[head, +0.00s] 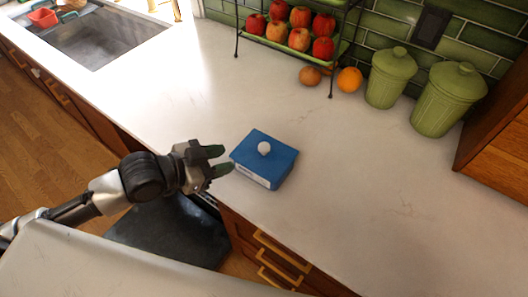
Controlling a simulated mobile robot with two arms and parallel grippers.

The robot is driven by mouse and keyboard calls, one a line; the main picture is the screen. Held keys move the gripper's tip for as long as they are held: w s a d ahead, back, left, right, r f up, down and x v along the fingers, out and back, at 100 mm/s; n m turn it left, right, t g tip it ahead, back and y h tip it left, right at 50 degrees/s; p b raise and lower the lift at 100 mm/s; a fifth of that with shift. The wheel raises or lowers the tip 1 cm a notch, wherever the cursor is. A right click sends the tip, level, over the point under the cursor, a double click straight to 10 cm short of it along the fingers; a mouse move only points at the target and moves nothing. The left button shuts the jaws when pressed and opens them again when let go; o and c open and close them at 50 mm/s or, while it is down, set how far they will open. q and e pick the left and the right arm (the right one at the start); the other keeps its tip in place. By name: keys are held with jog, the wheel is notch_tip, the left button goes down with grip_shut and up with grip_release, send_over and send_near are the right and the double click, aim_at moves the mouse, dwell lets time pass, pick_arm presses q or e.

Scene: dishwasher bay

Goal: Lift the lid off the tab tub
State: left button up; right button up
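The tab tub (256,179) is a small box with a white label on its front side, standing on the white counter near its front edge. Its blue lid (276,157) lies on top and carries a round white knob (264,148). My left gripper (222,161) is just left of the tub, with its two dark green fingertips apart and pointing toward it. Nothing shows between the fingers. The lower fingertip is close to the tub's left corner; I cannot tell whether it touches. My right gripper is not in view.
The white counter (350,190) is clear right of and behind the tub. A rack of apples (300,38), an orange (349,79) and two green canisters (448,97) stand along the tiled wall. A sink (105,38) is at the far left.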

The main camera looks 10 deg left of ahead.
aim_at(260, 148)
pick_arm(q)
jog(key=x, duration=0.2)
jog(key=p+x, duration=0.1)
jog(key=x, duration=0.3)
jog(key=shift+w+r+p, duration=0.3)
jog(key=shift+r+p, duration=0.05)
jog(key=shift+p+x, duration=0.75)
jog(key=shift+x, duration=1.55)
jog(key=shift+a+f, duration=0.1)
jog(key=c, duration=0.6)
jog(key=shift+o, duration=0.2)
